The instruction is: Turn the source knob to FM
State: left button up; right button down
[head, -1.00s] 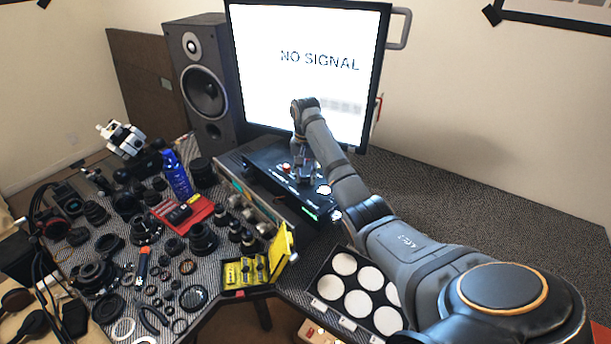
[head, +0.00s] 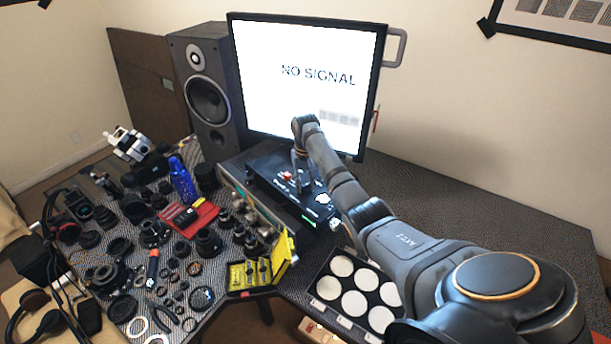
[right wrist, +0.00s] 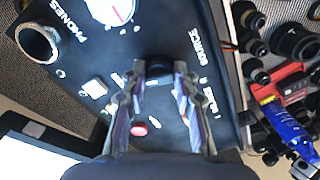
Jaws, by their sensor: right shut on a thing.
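The black control box (head: 262,171) stands on the desk in front of the monitor. In the right wrist view, the source knob (right wrist: 158,67) is a small dark round knob beside the printed word SOURCE. My right gripper (right wrist: 159,75) has its fingertips on either side of this knob, shut on it. In the head view, my right gripper (head: 300,178) reaches down onto the box and its fingers hide the knob. The knob's pointer direction cannot be made out, and the small position marks beside it are not clearly readable. My left gripper is not in view.
The monitor (head: 305,100) reads NO SIGNAL. A white dial (right wrist: 110,10), a ring-shaped socket marked PHONES (right wrist: 38,42) and a red button (right wrist: 139,129) are on the same panel. A speaker (head: 207,95) stands left; lens parts crowd the left desk. The right desk (head: 470,220) is clear.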

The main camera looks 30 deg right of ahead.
jog(key=n+p, duration=0.2)
jog(key=shift+r+n, duration=0.25)
jog(key=shift+n, duration=0.15)
jog(key=n+p, duration=0.2)
jog(key=shift+n, duration=0.4)
jog(key=shift+f+n+p, duration=0.1)
jog(key=shift+n+p, duration=0.45)
jog(key=shift+n, duration=0.65)
pick_arm(q)
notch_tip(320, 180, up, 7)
jog(key=shift+p, duration=0.4)
pick_arm(e)
jog(key=shift+f+n, duration=0.1)
jog(key=shift+n, duration=1.4)
jog(key=c, duration=1.1)
grip_release()
jog(key=shift+o, duration=0.2)
